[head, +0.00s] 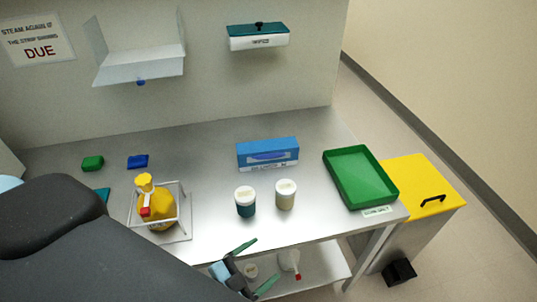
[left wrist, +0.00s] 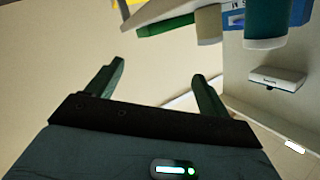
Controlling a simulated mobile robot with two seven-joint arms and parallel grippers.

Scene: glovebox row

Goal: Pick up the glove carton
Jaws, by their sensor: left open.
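The glove carton (head: 267,150) is a blue box with a dark oval opening and a white strip along its lower front. It stands on the steel bench near the back middle. In the left wrist view a part of the blue carton (left wrist: 232,6) shows upside down at the top, partly hidden by jars. My left gripper (head: 255,267) is open and empty, at the bench's front edge, well apart from the carton and nearer to me. Its two green fingers are spread in the left wrist view (left wrist: 158,72). My right gripper is not in view.
Two white-lidded jars, one teal (head: 245,207) and one beige (head: 286,197), stand between gripper and carton. A green tray (head: 384,192) lies at right, beside a yellow-lidded bin (head: 428,180). A yellow bottle (head: 156,208) stands in a wire rack at left. A wipes dispenser (head: 258,42) hangs above.

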